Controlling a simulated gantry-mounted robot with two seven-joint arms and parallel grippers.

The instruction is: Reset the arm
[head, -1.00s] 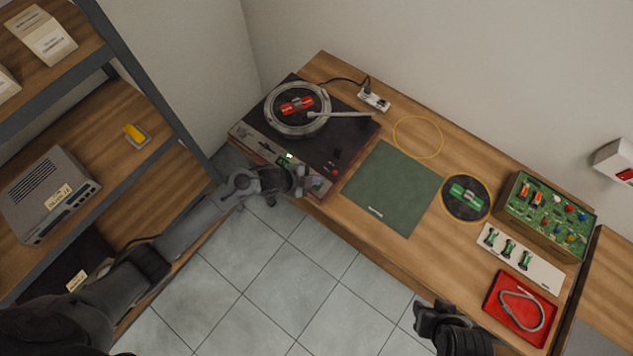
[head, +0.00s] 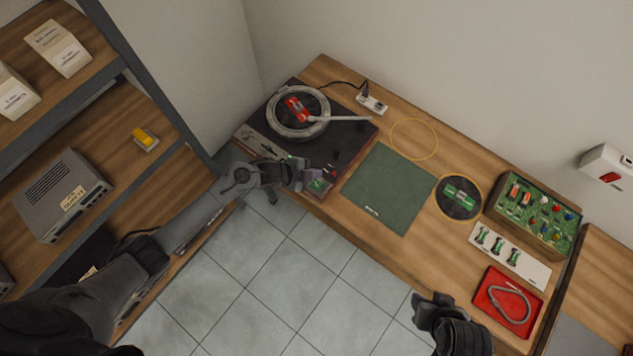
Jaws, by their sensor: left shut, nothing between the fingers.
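My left gripper (head: 303,173) is shut and empty. It hangs over the front edge of the black turntable (head: 347,139), covering part of its front panel. The turntable stands at the far left end of the wooden table. My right gripper (head: 430,307) is at the bottom, over the table's front edge.
A shelf (head: 125,193) stands left. The tiled floor is clear.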

